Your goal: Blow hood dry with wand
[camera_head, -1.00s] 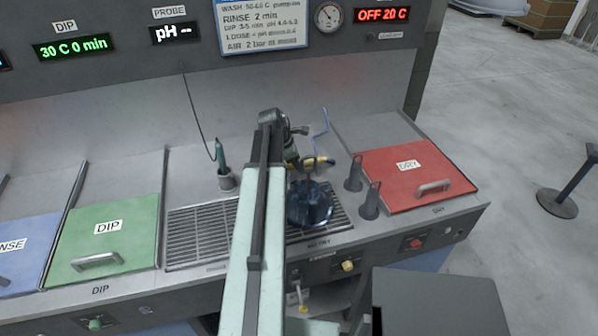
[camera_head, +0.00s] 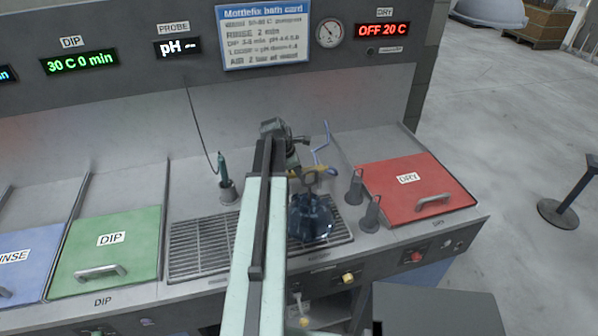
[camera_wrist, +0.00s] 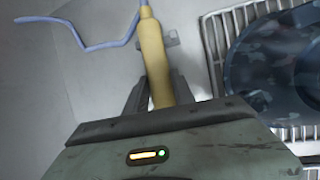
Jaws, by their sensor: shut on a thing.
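The hood (camera_head: 311,218) is a dark blue, patterned piece on the metal drain grate, with a ring-like handle above it. It also shows at the right of the wrist view (camera_wrist: 275,65). The wand (camera_wrist: 152,50) is yellow with a blue hose at its far end, and it stands between my gripper's fingers in the wrist view. My gripper (camera_wrist: 156,92) is shut on the wand, beside and to the left of the hood. In the head view my arm partly hides the gripper, and the wand (camera_head: 323,170) shows just behind the hood's handle.
The drain grate (camera_head: 199,246) lies under the hood. Two dark upright holders (camera_head: 355,187) stand between it and the red DRY lid (camera_head: 413,188). A probe in a cup (camera_head: 227,190) stands at the left. The green DIP lid (camera_head: 105,252) is shut.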

